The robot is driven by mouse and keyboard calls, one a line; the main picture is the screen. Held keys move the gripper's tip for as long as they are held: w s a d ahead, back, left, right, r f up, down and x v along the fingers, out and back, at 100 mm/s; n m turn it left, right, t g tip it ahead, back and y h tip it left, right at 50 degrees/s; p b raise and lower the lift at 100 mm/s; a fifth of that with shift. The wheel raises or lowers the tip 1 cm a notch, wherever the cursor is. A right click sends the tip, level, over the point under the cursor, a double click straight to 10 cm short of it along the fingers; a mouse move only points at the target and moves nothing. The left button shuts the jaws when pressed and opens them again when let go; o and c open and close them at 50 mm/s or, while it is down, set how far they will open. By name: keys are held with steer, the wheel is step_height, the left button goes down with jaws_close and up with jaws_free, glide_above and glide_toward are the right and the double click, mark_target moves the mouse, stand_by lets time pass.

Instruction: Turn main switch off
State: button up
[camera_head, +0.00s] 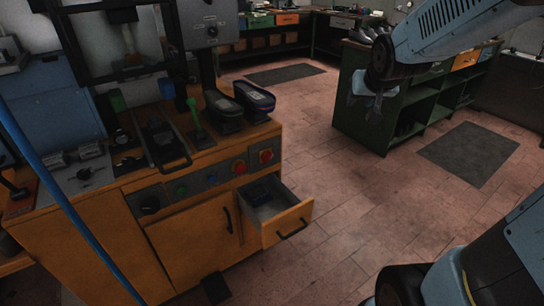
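The heel press is an orange cabinet (195,237) with a grey front control strip, at the left of the head view. On the strip are a black rotary knob (149,204) at the left end, a green button (181,190), a blue button (211,179) and two red round controls (240,167) (266,156) at the right. No label is readable, so I cannot tell which one is the main switch, nor its setting. My gripper (366,108) hangs in the air at the upper right, well apart from the press. It is dark and small, and its fingers' opening is unclear.
An open drawer (285,222) juts from the press's right front. Two shoes (254,98) (223,104) and green-handled levers (194,115) stand on top. A blue pole (60,190) crosses the left side. A green workbench (360,105) stands behind my gripper. The middle floor is clear.

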steer(key=w+a+f+t+y, duration=0.1)
steer(key=w+a+f+t, duration=0.15)
steer(key=w+f, duration=0.7)
steer(key=m+t+y, duration=0.2)
steer(key=t+y, duration=0.2)
steer(key=y, duration=0.5)
glide_toward(270, 159)
steer(key=x, duration=0.9)
steer(key=shift+w+a, duration=0.15)
steer(key=shift+w, duration=0.1)
steer(key=shift+f, duration=0.15)
steer(key=shift+c, duration=0.4)
steer(key=c, duration=0.6)
jaws_close()
